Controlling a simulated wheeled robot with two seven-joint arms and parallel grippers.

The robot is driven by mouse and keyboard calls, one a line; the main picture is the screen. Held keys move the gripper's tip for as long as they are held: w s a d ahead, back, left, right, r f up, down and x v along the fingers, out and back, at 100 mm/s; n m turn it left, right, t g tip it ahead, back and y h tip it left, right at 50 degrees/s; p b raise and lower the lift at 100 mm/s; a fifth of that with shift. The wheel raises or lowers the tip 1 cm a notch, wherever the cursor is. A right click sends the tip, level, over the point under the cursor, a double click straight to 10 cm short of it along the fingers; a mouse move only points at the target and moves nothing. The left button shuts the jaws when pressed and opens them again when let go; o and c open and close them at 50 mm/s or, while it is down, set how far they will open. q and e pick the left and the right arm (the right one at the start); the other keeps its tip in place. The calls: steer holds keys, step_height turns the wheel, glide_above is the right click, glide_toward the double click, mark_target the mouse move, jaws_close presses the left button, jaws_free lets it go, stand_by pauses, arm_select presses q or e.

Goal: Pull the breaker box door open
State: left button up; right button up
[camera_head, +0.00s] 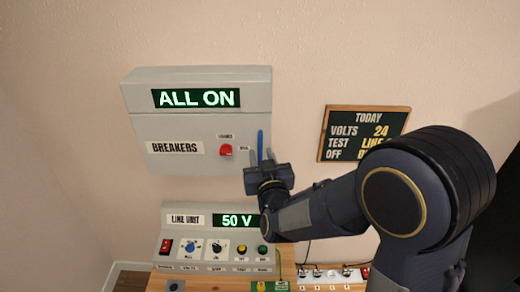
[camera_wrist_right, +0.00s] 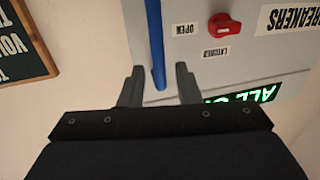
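The grey breaker box (camera_head: 180,130) is on the wall, with a lit "ALL ON" display (camera_head: 196,98) and a "BREAKERS" label. Its door looks shut. A red knob (camera_head: 226,150) sits on the door between "LATCHED" and "OPEN" labels; it also shows in the right wrist view (camera_wrist_right: 224,26). I cannot tell which label it points at. A blue upright bar handle (camera_head: 260,143) is at the door's right edge. My right gripper (camera_wrist_right: 159,68) is open, with its fingers on either side of the blue handle (camera_wrist_right: 155,40); contact is not clear. My left gripper is out of view.
Below the box stands a line unit (camera_head: 190,242) reading "50 V", with several knobs and switches, on a wooden table. A notice board (camera_head: 364,134) hangs to the right, partly behind my right arm. A power strip (camera_head: 330,274) lies below it.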

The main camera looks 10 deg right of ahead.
steer(key=shift+w, duration=1.4)
jaws_close()
